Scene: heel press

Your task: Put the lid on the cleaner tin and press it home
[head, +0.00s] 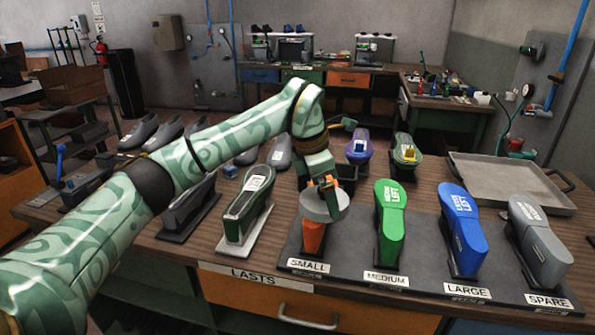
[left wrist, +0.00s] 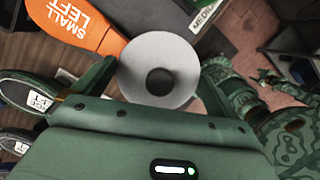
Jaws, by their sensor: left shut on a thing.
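A round pale grey disc with a dark centre, which looks like the lid (head: 320,207), is held at my left gripper (head: 327,184). The disc also shows between the two fingers in the left wrist view (left wrist: 140,62). My left gripper is shut on it. In the head view the disc covers the upper part of the orange last marked SMALL LEFT (head: 313,238); whether they touch I cannot tell. I cannot make out the cleaner tin in either view. My right gripper is not clearly in view.
Green (head: 389,222), blue (head: 463,230) and grey (head: 540,240) lasts stand right of the orange one on a dark labelled rack (head: 425,262). A dark green shoe (head: 247,208) stands to the left. An empty grey tray (head: 510,183) lies at the back right.

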